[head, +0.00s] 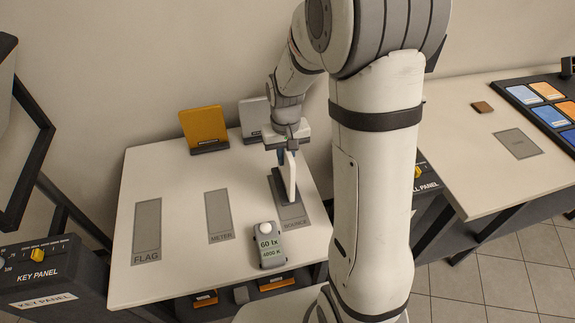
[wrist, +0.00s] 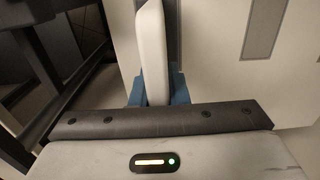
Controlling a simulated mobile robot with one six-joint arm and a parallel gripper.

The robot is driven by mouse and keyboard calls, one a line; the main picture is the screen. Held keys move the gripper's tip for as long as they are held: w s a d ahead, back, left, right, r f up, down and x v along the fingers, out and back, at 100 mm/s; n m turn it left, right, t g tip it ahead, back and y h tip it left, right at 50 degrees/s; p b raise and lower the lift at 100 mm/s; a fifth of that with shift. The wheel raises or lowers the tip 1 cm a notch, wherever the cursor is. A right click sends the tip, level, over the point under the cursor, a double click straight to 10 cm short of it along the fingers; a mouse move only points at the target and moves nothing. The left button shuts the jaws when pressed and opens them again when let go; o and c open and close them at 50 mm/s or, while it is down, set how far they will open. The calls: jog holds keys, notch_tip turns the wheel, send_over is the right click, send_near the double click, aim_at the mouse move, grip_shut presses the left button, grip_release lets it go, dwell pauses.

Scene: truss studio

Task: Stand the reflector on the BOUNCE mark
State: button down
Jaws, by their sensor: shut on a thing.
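The reflector, a thin white upright panel (head: 290,178) on a dark foot, is seen nearly edge-on at the grey BOUNCE mark (head: 292,214). My gripper (head: 287,153) is above it, shut on its upper part. In the wrist view, the white panel (wrist: 153,45) stands between my blue fingers, which make up my gripper (wrist: 157,92). The foot overlaps the far part of the mark. I cannot tell whether it touches the table. The near part of the mark and its lettering are visible.
An orange panel (head: 203,124) and a pale grey panel (head: 252,119) stand at the table's back. The FLAG mark (head: 147,228) and METER mark (head: 219,214) are bare. A light meter (head: 269,246) reading 60 lx, 4800 K lies near the front edge, close to the BOUNCE mark.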

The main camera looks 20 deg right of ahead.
aim_at(284, 176)
jog(key=shift+s+f, duration=0.1)
jog(key=shift+f, duration=1.8)
jog(key=shift+f, duration=0.2)
jog(key=c, duration=1.4)
grip_release()
